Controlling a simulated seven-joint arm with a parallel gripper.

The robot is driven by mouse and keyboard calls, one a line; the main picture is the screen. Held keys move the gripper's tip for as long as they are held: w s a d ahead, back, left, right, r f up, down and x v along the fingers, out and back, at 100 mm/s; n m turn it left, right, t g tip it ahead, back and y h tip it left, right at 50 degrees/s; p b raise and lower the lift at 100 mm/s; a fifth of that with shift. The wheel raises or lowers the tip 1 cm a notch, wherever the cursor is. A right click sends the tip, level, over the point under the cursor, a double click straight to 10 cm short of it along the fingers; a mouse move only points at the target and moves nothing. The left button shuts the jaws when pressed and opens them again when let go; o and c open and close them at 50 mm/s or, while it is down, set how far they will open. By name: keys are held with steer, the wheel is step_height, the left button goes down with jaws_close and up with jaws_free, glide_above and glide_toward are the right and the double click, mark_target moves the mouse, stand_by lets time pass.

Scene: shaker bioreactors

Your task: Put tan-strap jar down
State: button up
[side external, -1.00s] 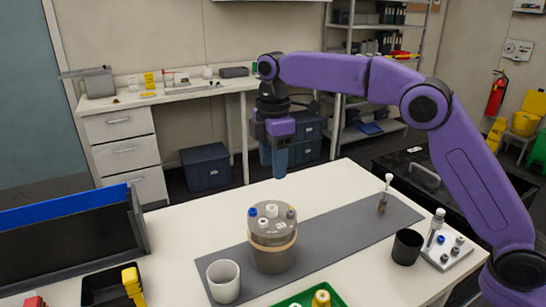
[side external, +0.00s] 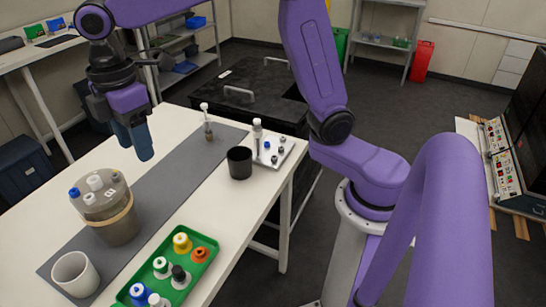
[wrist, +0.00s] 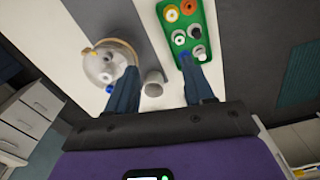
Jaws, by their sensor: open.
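The tan-strap jar (side external: 118,232) stands upright on the grey mat (side external: 160,190). It is a wide greyish jar with a tan band around its body and white and blue caps on its lid. My gripper (side external: 136,143) hangs in the air above the bench, beyond the jar and apart from it. In the wrist view the jar (wrist: 104,68) shows at the left, partly behind the left finger. My gripper (wrist: 161,68) is open there, with nothing held between its fingers.
A white cup (side external: 75,274) stands close to the jar. A green tray (side external: 205,257) with several capped bottles lies beside the mat. A black cup (side external: 239,162), a small rack (side external: 283,152) and a slim vial (side external: 208,130) are farther along the bench.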

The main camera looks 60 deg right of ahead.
steer(key=s+d+f+m, duration=0.1)
steer(key=s+d+f, duration=0.3)
steer(key=s+d, duration=0.4)
steer(key=s+d+f+m, duration=0.2)
steer(key=s+d+f, duration=0.2)
steer(key=s+d, duration=0.4)
steer(key=s, duration=0.7)
steer(key=shift+s+d+f, duration=0.15)
steer(key=shift+s, duration=0.2)
